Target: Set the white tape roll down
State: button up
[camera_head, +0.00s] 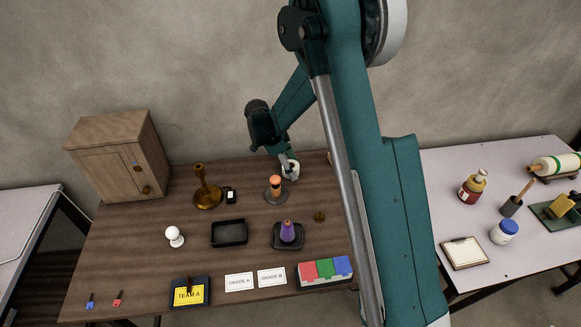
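My gripper (287,167) is over the back part of the brown table (140,243), right of its middle. The white tape roll (293,171) shows as a small pale round thing at the fingertips. The fingers appear shut on it, though they are small in this view and partly hidden. The roll is just behind and to the right of a dark stand with an orange top (276,183). I cannot tell the exact gap between the roll and the table.
A black tray (229,233), a dark dish with a purple cone (288,232), a brass piece (207,195) and a white bulb-like thing (174,236) stand nearby. A wooden cabinet (117,158) is at back left. My arm hides the table's right end.

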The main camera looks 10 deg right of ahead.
jog(key=shift+r, duration=0.15)
jog(key=p+v, duration=0.1)
jog(key=v, duration=1.1)
jog(key=shift+p, duration=0.35)
jog(key=shift+r, duration=0.1)
dwell(0.5)
